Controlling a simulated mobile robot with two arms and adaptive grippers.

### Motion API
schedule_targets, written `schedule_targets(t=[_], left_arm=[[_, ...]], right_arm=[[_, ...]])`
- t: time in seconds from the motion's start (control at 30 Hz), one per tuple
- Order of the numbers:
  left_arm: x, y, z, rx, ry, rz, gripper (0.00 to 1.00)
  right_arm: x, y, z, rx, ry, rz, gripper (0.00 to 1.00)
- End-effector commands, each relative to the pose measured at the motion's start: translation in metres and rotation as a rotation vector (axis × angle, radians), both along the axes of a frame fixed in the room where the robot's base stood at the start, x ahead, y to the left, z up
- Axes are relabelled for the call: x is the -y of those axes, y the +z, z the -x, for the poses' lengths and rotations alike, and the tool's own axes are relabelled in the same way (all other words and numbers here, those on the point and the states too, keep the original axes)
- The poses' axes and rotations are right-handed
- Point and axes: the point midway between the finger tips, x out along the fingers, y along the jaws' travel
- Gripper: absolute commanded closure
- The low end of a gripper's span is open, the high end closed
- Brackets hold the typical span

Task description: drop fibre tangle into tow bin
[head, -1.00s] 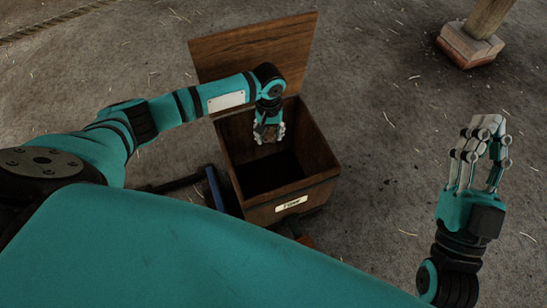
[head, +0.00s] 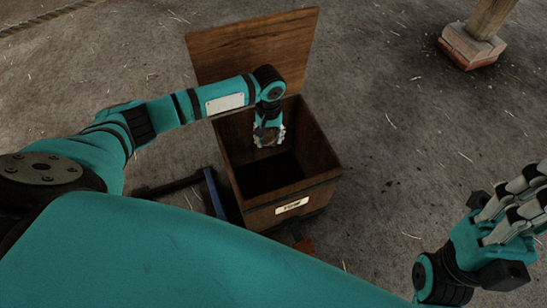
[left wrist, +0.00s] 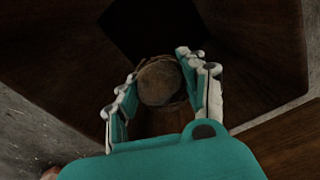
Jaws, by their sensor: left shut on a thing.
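The tow bin (head: 257,215) is a brown wooden box with a pale label on its front and its lid (head: 250,50) standing open at the back. My left gripper (head: 268,138) reaches down over the bin's opening. It is shut on the fibre tangle, a roundish brown clump (left wrist: 160,82) between the fingers in the left wrist view. The bin's dark inside shows beyond the tangle. In the head view the tangle (head: 266,134) is small and partly hidden by the fingers. My right gripper (head: 512,207) is at the right edge, away from the bin, its fingers partly cut off.
A dark blue frame (head: 214,192) stands on the floor just left of the bin. A post on a brick footing (head: 470,47) is at the top right. A rope (head: 45,18) lies at the top left. The floor right of the bin is clear.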

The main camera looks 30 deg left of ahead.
Motion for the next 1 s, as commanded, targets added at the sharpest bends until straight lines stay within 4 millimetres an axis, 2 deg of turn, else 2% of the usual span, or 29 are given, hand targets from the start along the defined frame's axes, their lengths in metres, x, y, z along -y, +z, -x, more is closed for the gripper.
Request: schedule_targets(t=[0.23,0.27,0.47,0.77,0.87,1.0], left_arm=[[0.000,0.000,0.000,0.000,0.000,0.000,0.77],[0.000,0.000,0.000,0.000,0.000,0.000,0.57],[0.000,0.000,0.000,0.000,0.000,0.000,0.31],[0.000,0.002,0.000,0.001,0.000,0.000,0.31],[0.000,0.011,-0.001,0.003,0.000,0.001,0.31],[0.000,0.036,-0.001,0.005,-0.002,0.001,0.31]], right_arm=[[0.000,0.000,0.001,0.005,0.000,-0.002,1.00],[0.000,0.000,0.001,0.005,0.000,-0.002,1.00],[0.000,0.000,0.001,0.005,0.001,-0.002,1.00],[0.000,0.000,0.000,0.002,0.000,-0.002,1.00],[0.000,0.000,0.000,0.003,0.000,-0.002,1.00],[0.000,0.000,0.000,0.003,0.000,-0.001,1.00]])
